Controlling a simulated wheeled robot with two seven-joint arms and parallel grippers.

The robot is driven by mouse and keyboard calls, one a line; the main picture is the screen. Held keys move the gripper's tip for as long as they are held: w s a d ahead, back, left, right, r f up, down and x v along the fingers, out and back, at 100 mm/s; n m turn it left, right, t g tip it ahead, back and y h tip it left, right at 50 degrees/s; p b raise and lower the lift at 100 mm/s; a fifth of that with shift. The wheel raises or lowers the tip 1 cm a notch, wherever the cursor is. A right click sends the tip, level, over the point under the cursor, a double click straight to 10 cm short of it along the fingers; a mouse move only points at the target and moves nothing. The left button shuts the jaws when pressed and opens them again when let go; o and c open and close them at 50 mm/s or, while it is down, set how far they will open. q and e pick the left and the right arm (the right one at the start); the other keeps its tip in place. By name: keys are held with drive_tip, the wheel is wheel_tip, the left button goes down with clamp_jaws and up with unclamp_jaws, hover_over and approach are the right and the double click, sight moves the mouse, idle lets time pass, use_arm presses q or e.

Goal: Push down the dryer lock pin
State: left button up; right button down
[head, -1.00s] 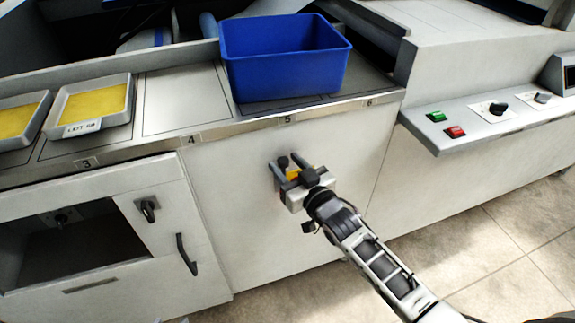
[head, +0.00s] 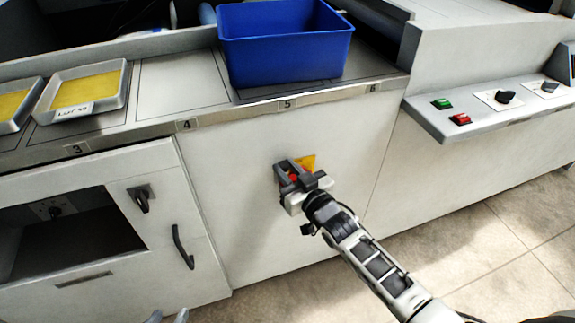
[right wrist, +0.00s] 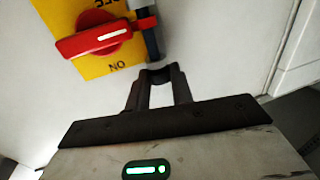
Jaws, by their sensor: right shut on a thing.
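A yellow plate (head: 309,161) with a red switch handle (right wrist: 95,39) is on the white cabinet front below label 5. In the right wrist view a dark grey upright pin (right wrist: 151,42) stands beside the plate, close to the tip of the red handle. My right gripper (head: 284,172) covers this spot in the head view. Possible tips of my left gripper (head: 167,316) barely show at the bottom edge.
A blue bin (head: 283,45) stands on the counter above. Trays with yellow sheets (head: 88,90) lie at the left. A cabinet with a black handle (head: 184,248) is at lower left. A control shelf with a green button (head: 441,104) and a red button (head: 460,119) juts out at the right.

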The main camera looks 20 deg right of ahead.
drive_tip(key=shift+f, duration=0.25)
drive_tip(key=c, duration=1.2)
unclamp_jaws()
drive_tip(key=p+v, duration=0.1)
drive_tip(key=v, duration=1.5)
drive_tip(key=s+a+f+g+h, duration=0.1)
drive_tip(key=s+a+f+g, duration=0.3)
drive_tip(key=s, duration=0.5)
drive_tip(key=a+g, duration=0.2)
drive_tip(key=shift+f+m+g, duration=0.15)
drive_tip(key=shift+m+g, duration=0.25)
